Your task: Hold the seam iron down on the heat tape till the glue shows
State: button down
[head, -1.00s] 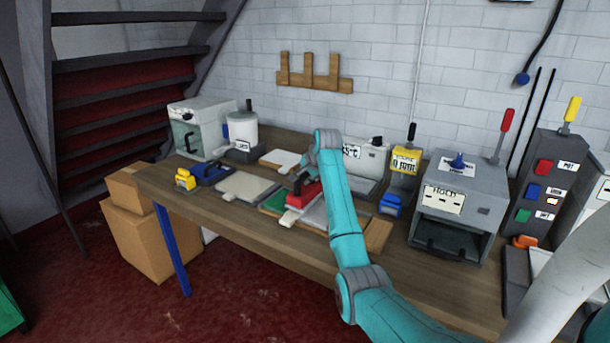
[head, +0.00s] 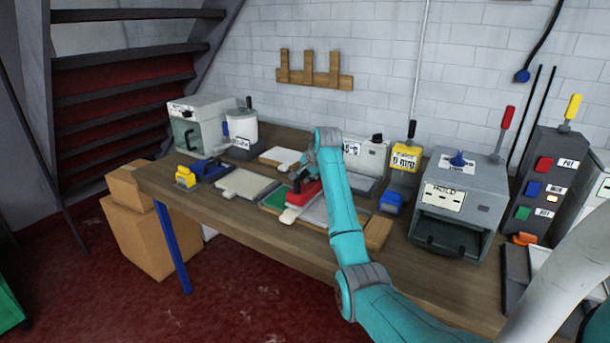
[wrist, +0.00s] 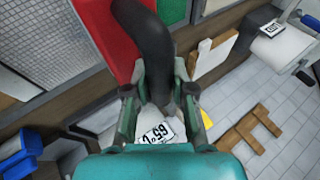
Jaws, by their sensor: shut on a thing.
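The seam iron has a red body (head: 305,193) and a black curved handle, which shows in the wrist view (wrist: 150,45). My gripper (head: 303,172) is shut on that handle; its two fingers (wrist: 158,100) stand on either side of it in the wrist view. The iron's red body sits low over a tray with a green section (head: 276,201) and a grey section (head: 316,211). A pale strip end (head: 290,215), perhaps the heat tape, sticks out at the iron's front. I cannot tell whether the iron's underside touches it, and no glue is visible.
A grey pad (head: 246,183) lies left of the tray, with a yellow-and-blue tool (head: 187,177) beyond it. A grey box marked HOLD (head: 450,215) and a yellow device (head: 404,160) stand to the right. A tag reading 65°C (wrist: 158,133) shows below my fingers.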

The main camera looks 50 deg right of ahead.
jog(key=shift+f, duration=0.4)
dwell(4.4)
jog(key=shift+r, duration=0.15)
jog(key=shift+r, duration=3.55)
